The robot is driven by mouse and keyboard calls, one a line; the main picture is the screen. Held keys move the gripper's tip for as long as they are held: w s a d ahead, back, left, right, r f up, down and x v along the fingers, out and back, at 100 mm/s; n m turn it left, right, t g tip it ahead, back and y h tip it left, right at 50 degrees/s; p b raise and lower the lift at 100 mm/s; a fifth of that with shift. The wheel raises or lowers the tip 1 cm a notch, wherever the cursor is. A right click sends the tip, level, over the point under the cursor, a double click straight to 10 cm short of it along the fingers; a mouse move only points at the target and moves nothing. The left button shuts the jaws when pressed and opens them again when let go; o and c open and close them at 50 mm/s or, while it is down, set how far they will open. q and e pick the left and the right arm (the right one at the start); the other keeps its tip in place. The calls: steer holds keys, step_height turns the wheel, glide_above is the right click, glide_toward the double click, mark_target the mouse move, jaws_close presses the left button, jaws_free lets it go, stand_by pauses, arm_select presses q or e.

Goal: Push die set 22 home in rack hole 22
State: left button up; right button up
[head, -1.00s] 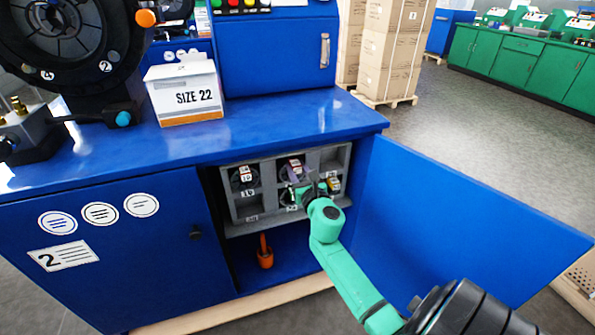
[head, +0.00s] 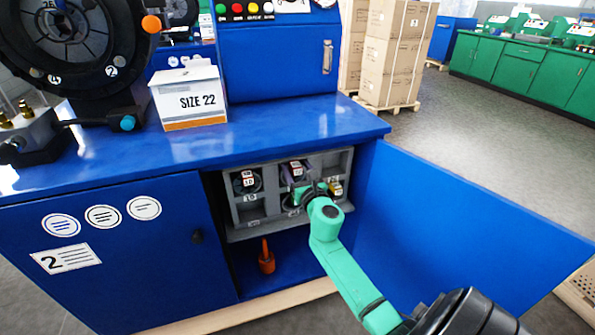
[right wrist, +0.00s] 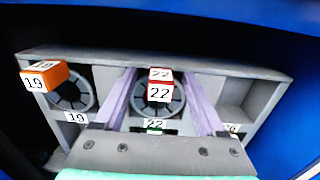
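Die set 22 (right wrist: 160,93), a dark ring with a red and white 22 tag, sits in the upper middle hole of the grey rack (right wrist: 215,68). A 22 label (right wrist: 154,124) is below that hole. I cannot tell how deep the die set is seated. My right gripper (right wrist: 160,76) is open, with one purple finger on each side of the die set; contact is unclear. In the head view, die set 22 (head: 296,168) is partly hidden by the green wrist. My left gripper is not in view.
Die set 19 (right wrist: 70,86), with an orange tag, is in the hole to the left. The rack stands inside a blue cabinet, with its open door (head: 460,220) to the right. An orange tool (head: 266,260) stands below the rack. A SIZE 22 box (head: 190,97) is on the worktop.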

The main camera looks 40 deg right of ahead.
steer(key=shift+f, duration=0.5)
steer(key=shift+r, duration=0.1)
steer(key=v, duration=0.6)
steer(key=shift+s+r, duration=0.15)
steer(key=shift+s, duration=0.05)
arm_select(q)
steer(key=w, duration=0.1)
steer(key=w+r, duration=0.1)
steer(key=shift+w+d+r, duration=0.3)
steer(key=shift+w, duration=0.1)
arm_select(e)
steer(key=v, duration=0.5)
steer(key=shift+s+a+r, duration=0.15)
steer(key=shift+s, duration=0.15)
